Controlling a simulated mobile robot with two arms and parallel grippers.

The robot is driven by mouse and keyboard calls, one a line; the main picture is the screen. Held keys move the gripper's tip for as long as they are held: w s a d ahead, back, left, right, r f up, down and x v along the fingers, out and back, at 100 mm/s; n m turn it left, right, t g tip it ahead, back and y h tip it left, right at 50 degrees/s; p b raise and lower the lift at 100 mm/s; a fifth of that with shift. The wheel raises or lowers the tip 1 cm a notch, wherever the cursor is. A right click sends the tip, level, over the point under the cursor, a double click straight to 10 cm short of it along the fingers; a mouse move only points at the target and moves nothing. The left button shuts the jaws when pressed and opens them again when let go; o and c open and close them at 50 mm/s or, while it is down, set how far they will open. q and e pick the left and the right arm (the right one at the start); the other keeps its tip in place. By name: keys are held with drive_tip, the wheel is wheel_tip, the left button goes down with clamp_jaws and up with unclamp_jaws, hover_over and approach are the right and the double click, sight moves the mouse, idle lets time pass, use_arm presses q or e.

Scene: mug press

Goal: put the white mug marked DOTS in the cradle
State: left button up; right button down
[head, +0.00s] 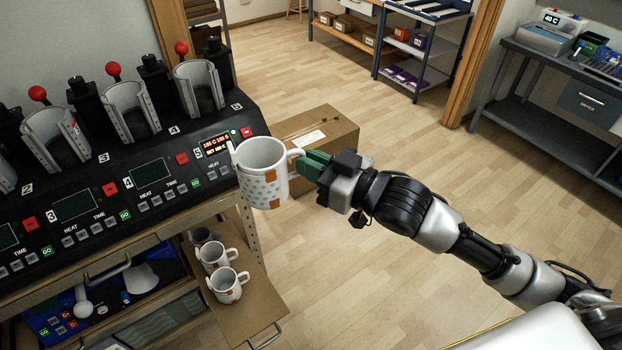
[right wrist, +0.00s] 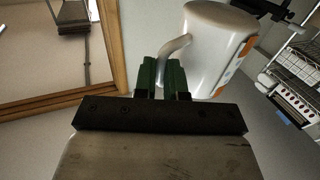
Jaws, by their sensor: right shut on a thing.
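A white mug with grey dots and orange patches (head: 262,184) is held in the air, roughly upright, in front of the right end of the press. My right gripper (head: 312,164) comes in from the right, and its green fingers are shut on the mug's handle. In the right wrist view the mug (right wrist: 212,48) is beyond the green fingers (right wrist: 162,76), which close on its handle. Several open metal cradles stand along the press, including the rightmost (head: 197,88), the middle one (head: 124,104) and one further left (head: 47,132); those three look empty. My left gripper is out of view.
The black press panel (head: 158,178) has one lit display (head: 215,146) at its right end. Red-knobbed levers (head: 113,69) rise behind the cradles. Other mugs (head: 228,285) stand on a low shelf. A cardboard box (head: 325,130) lies behind the held mug.

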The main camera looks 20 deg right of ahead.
wheel_tip(320, 180, up, 9)
drive_tip(key=shift+s+r, duration=0.2)
drive_tip(key=shift+w, duration=0.15)
idle(0.3)
